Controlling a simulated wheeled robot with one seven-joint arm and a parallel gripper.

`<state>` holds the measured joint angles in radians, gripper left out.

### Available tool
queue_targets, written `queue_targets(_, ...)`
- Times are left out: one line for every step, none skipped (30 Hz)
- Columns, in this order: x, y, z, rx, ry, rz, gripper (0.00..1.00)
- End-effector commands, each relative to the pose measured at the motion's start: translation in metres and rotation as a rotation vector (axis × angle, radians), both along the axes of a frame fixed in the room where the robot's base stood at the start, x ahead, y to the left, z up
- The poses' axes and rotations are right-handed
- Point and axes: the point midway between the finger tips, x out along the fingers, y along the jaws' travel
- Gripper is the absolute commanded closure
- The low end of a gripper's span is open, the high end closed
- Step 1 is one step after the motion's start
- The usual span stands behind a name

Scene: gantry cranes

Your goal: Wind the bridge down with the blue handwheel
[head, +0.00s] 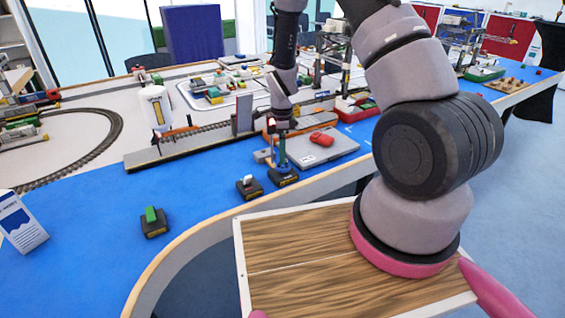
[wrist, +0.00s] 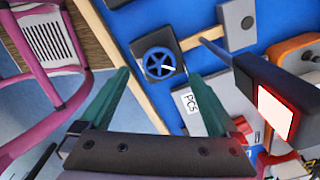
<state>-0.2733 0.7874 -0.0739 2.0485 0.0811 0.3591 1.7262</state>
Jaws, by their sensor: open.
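The blue handwheel (wrist: 159,63) sits on a dark square base, face towards the camera, in the upper middle of the wrist view. My gripper (wrist: 160,76) is open, its two green fingers apart on either side of the wheel in that picture. I see no contact, and the gap in depth is unclear. In the head view my gripper (head: 281,152) points down over the dark base (head: 285,179) near the table's curved edge; the wheel is hidden there. I cannot tell which structure is the bridge.
A dark box with a green lever (head: 152,221) and another small control box (head: 249,187) stand to the left. A grey flat case (head: 322,150) with a red object lies just behind. The blue tabletop at left front is mostly clear.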

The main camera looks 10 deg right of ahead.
Motion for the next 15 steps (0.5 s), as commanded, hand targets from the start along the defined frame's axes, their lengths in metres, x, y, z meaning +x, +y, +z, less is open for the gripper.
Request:
queue_targets(-0.001, 0.0, -0.011, 0.0, 0.004, 0.0, 0.04)
queue_targets(-0.001, 0.0, -0.017, 0.0, 0.003, 0.001, 0.04)
queue_targets(-0.001, 0.0, -0.023, 0.0, 0.004, 0.001, 0.04)
queue_targets(-0.001, 0.0, -0.028, 0.0, 0.003, 0.001, 0.04)
queue_targets(-0.001, 0.0, -0.032, 0.0, 0.003, 0.0, 0.04)
queue_targets(-0.001, 0.0, -0.037, 0.0, 0.003, 0.0, 0.04)
queue_targets(-0.001, 0.0, -0.041, -0.001, 0.002, 0.001, 0.04)
queue_targets(0.0, 0.0, -0.044, 0.0, 0.001, 0.002, 0.04)
queue_targets(0.0, 0.0, -0.047, 0.0, 0.001, 0.002, 0.04)
queue_targets(0.0, 0.0, -0.049, 0.0, 0.001, 0.001, 0.04)
queue_targets(0.0, 0.0, -0.05, 0.001, 0.0, 0.001, 0.04)
queue_targets(0.0, 0.0, -0.052, 0.001, 0.0, 0.0, 0.04)
queue_targets(0.0, 0.0, -0.053, 0.001, 0.0, 0.0, 0.04)
queue_targets(0.0, 0.0, -0.053, 0.001, 0.0, 0.0, 0.04)
queue_targets(0.0, 0.0, -0.053, 0.001, 0.0, 0.001, 0.04)
